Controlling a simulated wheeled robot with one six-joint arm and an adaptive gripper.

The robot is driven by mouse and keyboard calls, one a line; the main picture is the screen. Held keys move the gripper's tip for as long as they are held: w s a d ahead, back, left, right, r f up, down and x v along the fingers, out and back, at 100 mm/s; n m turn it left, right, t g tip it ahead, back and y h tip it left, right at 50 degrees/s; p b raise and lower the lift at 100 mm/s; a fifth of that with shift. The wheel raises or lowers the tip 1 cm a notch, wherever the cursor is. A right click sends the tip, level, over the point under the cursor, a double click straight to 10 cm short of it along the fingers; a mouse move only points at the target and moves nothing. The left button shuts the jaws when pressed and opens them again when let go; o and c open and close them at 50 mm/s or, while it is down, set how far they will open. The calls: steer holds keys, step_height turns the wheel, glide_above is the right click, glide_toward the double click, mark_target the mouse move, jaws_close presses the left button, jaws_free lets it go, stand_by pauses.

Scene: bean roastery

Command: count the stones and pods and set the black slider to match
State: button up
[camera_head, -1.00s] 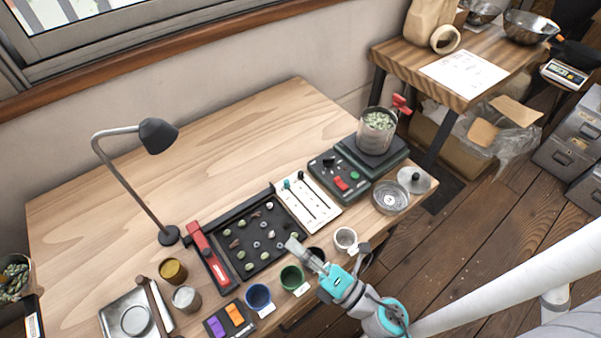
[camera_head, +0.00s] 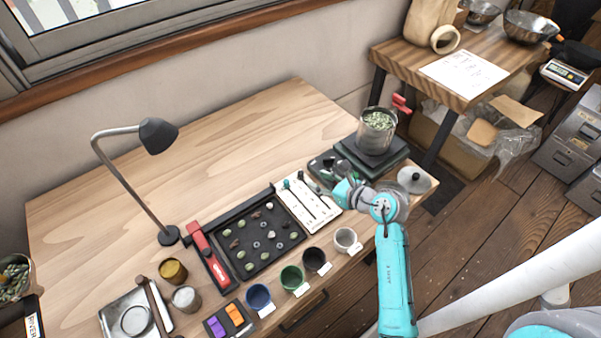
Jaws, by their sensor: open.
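The white slider board (camera_head: 318,213) lies right of the sorting tray. Its black slider knob (camera_head: 300,175) and teal slider knob (camera_head: 287,183) both stand near the far ends of their slots. The black tray (camera_head: 283,247) holds several small scattered pieces: pale green ones, brown ones, whitish ones and grey rings. They are too small to tell surely which are stones or pods. My gripper (camera_head: 319,180) is open and empty, just right of the black knob and apart from it, over the edge between the slider board and the dark control box. Its fingers are small and partly unclear.
Blue (camera_head: 257,297), green (camera_head: 291,278), black and white cups line the front edge. A red-handled bar (camera_head: 208,252) and lamp (camera_head: 168,235) stand left. The back of the table is clear.

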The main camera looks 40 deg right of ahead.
mark_target(302, 174)
steer(key=x, duration=0.9)
steer(key=shift+w+a+r, duration=0.1)
jaws_close()
